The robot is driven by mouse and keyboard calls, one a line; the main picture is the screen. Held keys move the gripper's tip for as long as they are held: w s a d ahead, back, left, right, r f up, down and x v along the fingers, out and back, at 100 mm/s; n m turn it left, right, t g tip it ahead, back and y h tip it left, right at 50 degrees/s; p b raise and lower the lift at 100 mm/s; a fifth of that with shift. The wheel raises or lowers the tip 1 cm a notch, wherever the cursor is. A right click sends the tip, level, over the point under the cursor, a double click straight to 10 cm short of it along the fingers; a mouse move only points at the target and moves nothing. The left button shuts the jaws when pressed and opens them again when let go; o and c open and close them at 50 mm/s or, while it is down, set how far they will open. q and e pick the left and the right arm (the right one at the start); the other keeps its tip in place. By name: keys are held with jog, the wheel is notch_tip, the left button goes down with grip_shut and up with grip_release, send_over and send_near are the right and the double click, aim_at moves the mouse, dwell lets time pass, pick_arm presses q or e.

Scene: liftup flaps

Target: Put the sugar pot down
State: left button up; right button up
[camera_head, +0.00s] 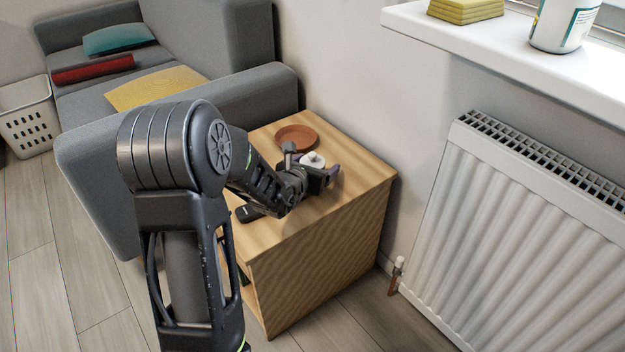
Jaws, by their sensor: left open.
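The sugar pot (314,159) is small and white with a knob on its lid. It is upright at the wooden side table (345,196), and its lower part is hidden by my gripper. My left gripper (318,168) is open at the pot, with its fingers around or beside it. I cannot tell whether the fingers touch the pot or whether its base rests on the tabletop. My right gripper is not in view.
A brown round dish (297,138) lies behind the pot on the table. A dark remote-like object (248,213) lies near the table's left edge. A grey sofa (190,120) adjoins the table. A white radiator (535,220) and windowsill (480,45) stand right.

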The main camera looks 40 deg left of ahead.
pick_arm(q)
jog(key=shift+w, duration=0.1)
jog(key=shift+c, duration=0.3)
jog(key=c, duration=1.7)
